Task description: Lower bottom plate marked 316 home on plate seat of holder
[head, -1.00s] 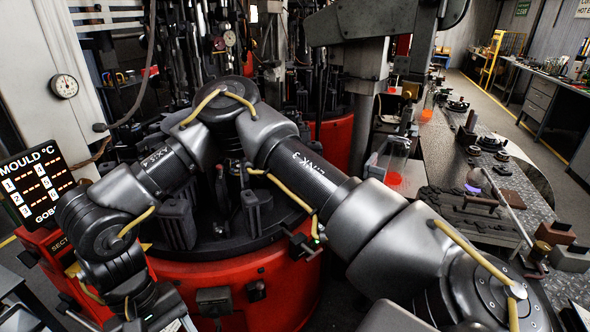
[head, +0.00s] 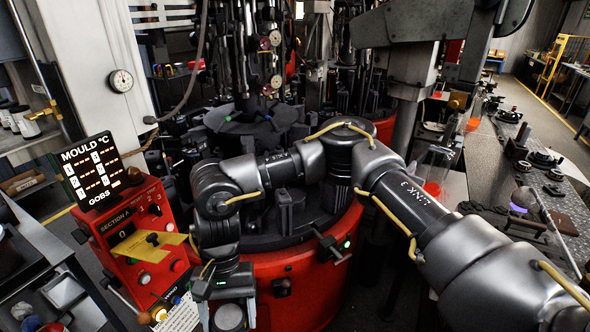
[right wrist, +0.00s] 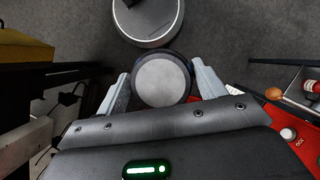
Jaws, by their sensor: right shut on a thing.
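My right gripper (right wrist: 161,90) is shut on a round, flat-faced grey plate (right wrist: 160,82), with one finger on each side of it. In the head view the plate (head: 230,318) shows as a pale disc at the bottom edge, below my right wrist. No 316 mark is readable on it. The plate hangs over open floor in the right wrist view, touching nothing but the gripper. I cannot make out the holder or its plate seat in either view. My left gripper is not in view.
The red control panel (head: 137,245) with knobs stands left of my right wrist, below the mould temperature display (head: 90,172). The round red machine (head: 300,285) is close behind the arm. A workbench with small parts (head: 545,160) runs along the right.

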